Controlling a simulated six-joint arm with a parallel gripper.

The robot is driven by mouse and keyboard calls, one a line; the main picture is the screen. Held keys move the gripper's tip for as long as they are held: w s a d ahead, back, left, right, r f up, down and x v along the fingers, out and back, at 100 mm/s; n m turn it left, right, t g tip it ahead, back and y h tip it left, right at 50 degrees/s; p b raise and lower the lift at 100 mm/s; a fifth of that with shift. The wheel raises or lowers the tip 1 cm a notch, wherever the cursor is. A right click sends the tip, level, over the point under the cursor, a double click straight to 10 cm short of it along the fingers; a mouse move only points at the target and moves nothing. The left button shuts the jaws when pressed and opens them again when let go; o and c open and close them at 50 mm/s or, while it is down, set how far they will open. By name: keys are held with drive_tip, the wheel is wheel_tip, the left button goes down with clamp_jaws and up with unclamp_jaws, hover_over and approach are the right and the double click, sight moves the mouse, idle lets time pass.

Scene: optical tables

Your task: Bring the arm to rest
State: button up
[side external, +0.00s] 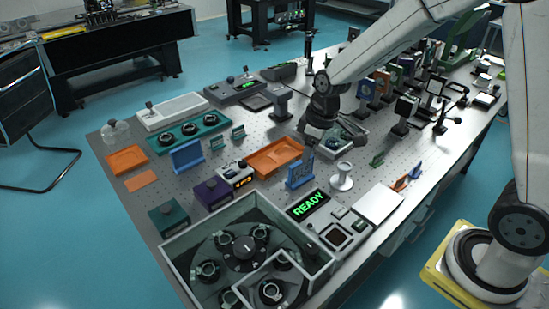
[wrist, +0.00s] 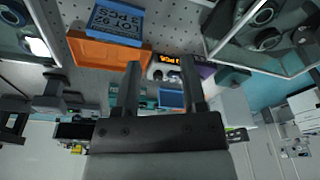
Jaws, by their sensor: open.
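My gripper (wrist: 161,68) shows in the wrist view with its two dark fingers parallel and well apart, and nothing is between them. In the side external view my gripper (side external: 312,136) is over the middle of the perforated optical table (side external: 228,172), at the end of my bent white arm. In the wrist view the orange tray (wrist: 92,54) and a blue block with lettering (wrist: 116,20) lie beyond the fingers.
A glass-walled enclosure with a dark carousel (side external: 243,252) stands at the near corner. A lit READY display (side external: 308,204) and a white spool-like stand (side external: 342,176) are nearby. Several upright optic mounts (side external: 402,112) crowd the table's right side. The space above the left half is clear.

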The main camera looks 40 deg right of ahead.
drive_tip(key=s+m+h, duration=0.1)
drive_tip(key=s+m, duration=0.4)
drive_tip(key=s, duration=0.8)
drive_tip(key=shift+d+f+t, duration=0.3)
drive_tip(key=shift+d+t, duration=0.1)
